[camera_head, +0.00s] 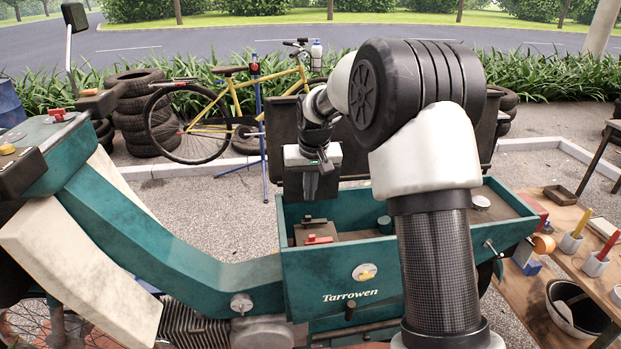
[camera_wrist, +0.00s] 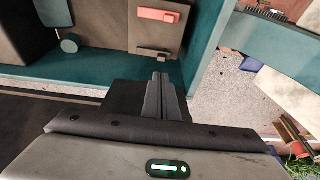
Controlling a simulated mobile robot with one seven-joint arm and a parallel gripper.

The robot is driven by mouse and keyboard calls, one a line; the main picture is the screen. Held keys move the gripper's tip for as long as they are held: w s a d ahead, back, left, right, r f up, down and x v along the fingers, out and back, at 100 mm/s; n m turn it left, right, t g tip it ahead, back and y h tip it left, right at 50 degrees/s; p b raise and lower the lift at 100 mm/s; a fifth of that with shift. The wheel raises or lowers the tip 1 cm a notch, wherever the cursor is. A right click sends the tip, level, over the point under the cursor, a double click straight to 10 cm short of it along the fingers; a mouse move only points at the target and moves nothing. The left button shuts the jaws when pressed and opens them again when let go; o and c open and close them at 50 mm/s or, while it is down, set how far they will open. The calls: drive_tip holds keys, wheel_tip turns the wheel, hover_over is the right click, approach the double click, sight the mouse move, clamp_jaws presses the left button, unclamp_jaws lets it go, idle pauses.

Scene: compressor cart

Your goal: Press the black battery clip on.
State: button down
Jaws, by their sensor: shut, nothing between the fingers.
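The black battery clip (camera_head: 313,221) lies on the far end of the brown battery block (camera_head: 300,234) inside the green cart box. It shows in the wrist view (camera_wrist: 150,54) as a small dark bar on the block. The red clip (camera_head: 318,240) sits at the nearer end of the block, and it also shows in the wrist view (camera_wrist: 158,15). My gripper (camera_head: 311,197) hangs above the box's far side, pointing down. Its fingers (camera_wrist: 160,78) are shut and empty, just short of the black clip in the wrist view. I cannot tell how firmly the clip is seated.
The green box (camera_head: 300,270) has raised walls around the battery. A round green part (camera_head: 385,224) stands to the battery's right. A dark raised panel (camera_head: 285,130) stands behind the box. A wooden bench with cups (camera_head: 570,243) is at the right.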

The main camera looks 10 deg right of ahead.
sight(308, 218)
drive_tip(key=x, duration=0.3)
drive_tip(key=s+x, duration=0.1)
drive_tip(key=x, duration=0.1)
drive_tip(key=shift+f, duration=0.5)
